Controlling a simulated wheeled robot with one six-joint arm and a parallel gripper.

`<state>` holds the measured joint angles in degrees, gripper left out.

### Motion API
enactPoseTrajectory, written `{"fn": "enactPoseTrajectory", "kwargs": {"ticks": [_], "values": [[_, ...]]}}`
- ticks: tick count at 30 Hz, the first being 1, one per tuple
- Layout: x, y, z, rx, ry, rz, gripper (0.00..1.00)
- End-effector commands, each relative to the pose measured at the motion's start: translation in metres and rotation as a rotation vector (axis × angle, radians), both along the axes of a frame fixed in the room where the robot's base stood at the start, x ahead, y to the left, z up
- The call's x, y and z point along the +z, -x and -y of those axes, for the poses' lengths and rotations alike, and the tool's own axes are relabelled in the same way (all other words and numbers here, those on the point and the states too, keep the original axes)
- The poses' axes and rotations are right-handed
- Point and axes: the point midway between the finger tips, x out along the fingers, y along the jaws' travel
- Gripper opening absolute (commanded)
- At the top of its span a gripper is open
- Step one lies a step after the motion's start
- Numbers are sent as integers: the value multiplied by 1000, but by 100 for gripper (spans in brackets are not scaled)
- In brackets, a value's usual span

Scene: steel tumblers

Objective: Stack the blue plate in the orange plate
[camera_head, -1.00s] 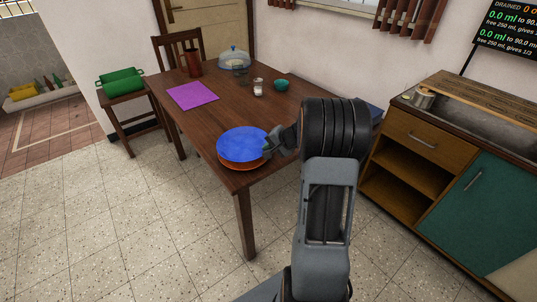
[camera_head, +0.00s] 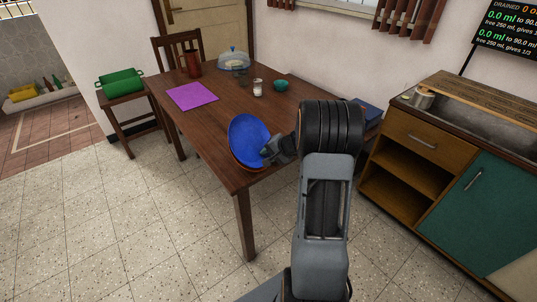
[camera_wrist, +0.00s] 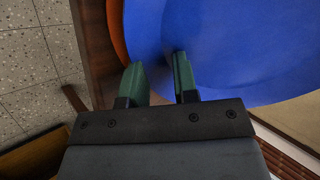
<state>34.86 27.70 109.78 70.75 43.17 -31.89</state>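The blue plate (camera_head: 247,138) is tilted over the orange plate near the table's front end. Only a sliver of the orange plate (camera_head: 236,162) shows at its lower left, and whether the two touch is hard to tell. My gripper (camera_head: 266,153) is at the blue plate's lower right rim. In the wrist view, the blue plate (camera_wrist: 235,45) fills the upper right and the orange plate's rim (camera_wrist: 117,32) shows to its left. My gripper's two green fingers (camera_wrist: 159,62) stand apart at the blue plate's edge, with a clear gap between them.
A purple mat (camera_head: 192,96), a red-brown cup (camera_head: 194,63), a glass cover (camera_head: 233,59), a small glass (camera_head: 257,87) and a teal bowl (camera_head: 281,85) stand farther back on the wooden table (camera_head: 215,115). A cabinet (camera_head: 440,160) is at the right.

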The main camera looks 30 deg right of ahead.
Motion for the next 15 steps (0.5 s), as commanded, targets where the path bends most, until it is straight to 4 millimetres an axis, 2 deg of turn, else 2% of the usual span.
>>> {"fn": "enactPoseTrajectory", "kwargs": {"ticks": [8, 15], "values": [[0, 3, -1, 4, -4, -5, 31], [28, 27, 16, -4, -1, -1, 31]]}}
